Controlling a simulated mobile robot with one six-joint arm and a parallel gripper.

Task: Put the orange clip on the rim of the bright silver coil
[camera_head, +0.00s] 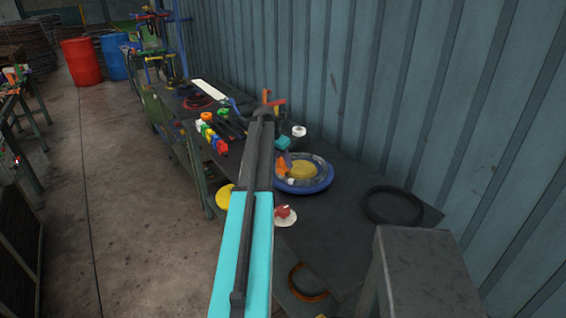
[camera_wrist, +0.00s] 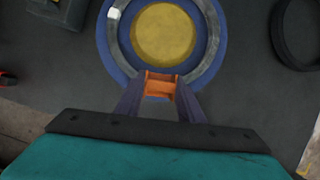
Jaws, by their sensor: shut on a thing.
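My gripper (camera_wrist: 160,98) is shut on the orange clip (camera_wrist: 160,84), which sits between its two dark fingers in the wrist view. The clip also shows in the head view (camera_head: 282,166), at the left side of the coil. The silver coil (camera_wrist: 115,38) is a grey ring around a yellow disc (camera_wrist: 161,35), with a small white tag (camera_wrist: 113,14) on it. It lies on a round blue base (camera_head: 312,189). The clip overlaps the near part of the ring in the wrist view; I cannot tell whether it touches. The fingers hide part of the ring there.
A black ring (camera_head: 392,205) lies to the right on the dark table. A red knob on a white disc (camera_head: 285,214) is near the front. Coloured blocks (camera_head: 211,136) stand at the left, and a white-topped roll (camera_head: 299,132) behind. A corrugated wall (camera_head: 400,90) borders the table.

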